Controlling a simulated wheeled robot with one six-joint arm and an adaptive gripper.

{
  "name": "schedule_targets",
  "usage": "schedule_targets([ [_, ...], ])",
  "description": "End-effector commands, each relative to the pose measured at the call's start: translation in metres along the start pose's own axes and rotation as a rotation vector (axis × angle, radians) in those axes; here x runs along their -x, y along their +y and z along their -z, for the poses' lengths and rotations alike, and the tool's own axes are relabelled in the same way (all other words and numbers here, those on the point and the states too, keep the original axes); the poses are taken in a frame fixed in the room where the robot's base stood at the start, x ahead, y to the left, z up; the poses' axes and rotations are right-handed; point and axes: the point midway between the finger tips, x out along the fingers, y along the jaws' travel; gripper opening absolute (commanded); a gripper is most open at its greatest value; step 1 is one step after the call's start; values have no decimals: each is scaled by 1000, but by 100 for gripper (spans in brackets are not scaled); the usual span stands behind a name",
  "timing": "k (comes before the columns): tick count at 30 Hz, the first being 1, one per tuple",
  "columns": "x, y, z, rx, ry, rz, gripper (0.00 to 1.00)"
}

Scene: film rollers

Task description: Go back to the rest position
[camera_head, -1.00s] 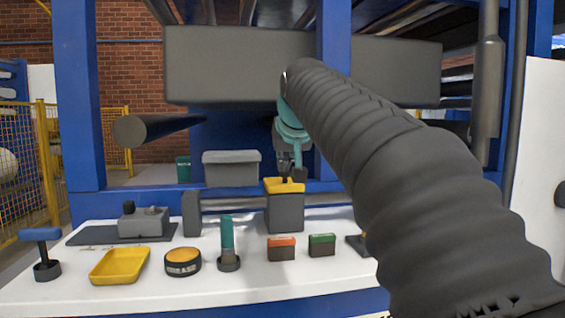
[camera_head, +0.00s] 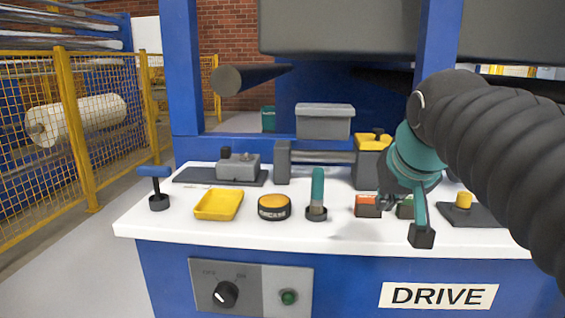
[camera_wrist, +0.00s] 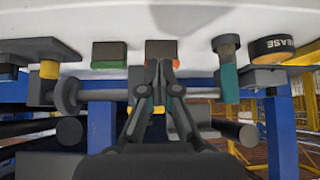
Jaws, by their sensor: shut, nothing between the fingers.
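My gripper (camera_wrist: 161,68) is shut and empty in the wrist view, its two dark fingers meeting at the tips. In the head view my arm comes in from the right and its teal wrist is over the right half of the white bench (camera_head: 270,236). The gripper itself is mostly hidden there, close to the red-orange block (camera_head: 366,207) and the green block (camera_head: 405,208). In the wrist view the fingertips overlap the lower edge of the red-orange block (camera_wrist: 161,48); I cannot tell the gap. The wrist view shows the bench upside down.
A yellow tray (camera_head: 218,205), a round grease tin (camera_head: 274,208), a teal-handled brush (camera_head: 317,190) and a blue-handled tool (camera_head: 155,185) stand on the bench. A yellow-knobbed plate (camera_head: 470,212) lies right. A yellow fence (camera_head: 75,120) stands left. Rollers and blue posts rise behind.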

Motion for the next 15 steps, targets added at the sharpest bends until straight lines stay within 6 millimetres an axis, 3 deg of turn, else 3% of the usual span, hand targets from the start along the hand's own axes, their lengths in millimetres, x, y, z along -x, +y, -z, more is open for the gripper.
schedule_targets([
  [1,-2,-2,-24,7,-25,5,0],
  [9,-33,-11,-150,36,-144,28,0],
  [12,-42,-12,-186,44,-176,33,0],
  [15,-48,-12,-209,49,-196,36,0],
])
